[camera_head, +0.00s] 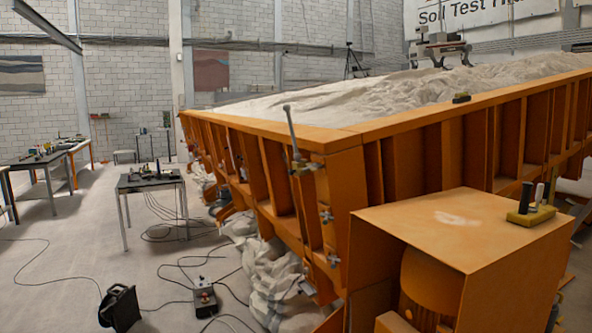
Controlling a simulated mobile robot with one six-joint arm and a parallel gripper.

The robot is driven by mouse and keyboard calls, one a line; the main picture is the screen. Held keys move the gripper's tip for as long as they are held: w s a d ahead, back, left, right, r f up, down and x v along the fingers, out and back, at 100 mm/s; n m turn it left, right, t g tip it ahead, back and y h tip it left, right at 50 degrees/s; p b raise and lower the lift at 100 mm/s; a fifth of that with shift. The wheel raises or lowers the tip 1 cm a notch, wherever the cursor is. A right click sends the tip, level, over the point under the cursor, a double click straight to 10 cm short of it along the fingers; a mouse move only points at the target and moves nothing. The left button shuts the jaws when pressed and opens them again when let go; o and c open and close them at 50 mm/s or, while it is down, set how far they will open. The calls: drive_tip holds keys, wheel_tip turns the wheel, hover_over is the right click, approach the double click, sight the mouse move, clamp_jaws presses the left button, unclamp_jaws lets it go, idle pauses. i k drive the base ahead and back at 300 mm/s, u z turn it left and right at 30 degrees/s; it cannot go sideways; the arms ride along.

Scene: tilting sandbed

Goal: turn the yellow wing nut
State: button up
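I cannot make out a yellow wing nut for certain in the head view. The large orange sandbed (345,133) carries several small grey clamp-like fittings on its near corner, one of them a fitting with arms (327,215) and another lower down (333,259). A grey lever (290,128) stands up at the bed's left edge. A yellow block (531,216) with a black and a white upright piece sits on the orange box in front. My gripper is not in view.
The orange box (460,228) fills the near right. Cables, a black reel-like object (120,308) and a grey control box (204,298) lie on the floor, beside crumpled pale sacks (272,285). A small table (150,181) stands left. Floor between is partly clear.

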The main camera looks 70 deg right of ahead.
sight(316, 165)
drive_tip(key=z, duration=0.65)
drive_tip(key=i, duration=1.5)
drive_tip(key=u, duration=0.1)
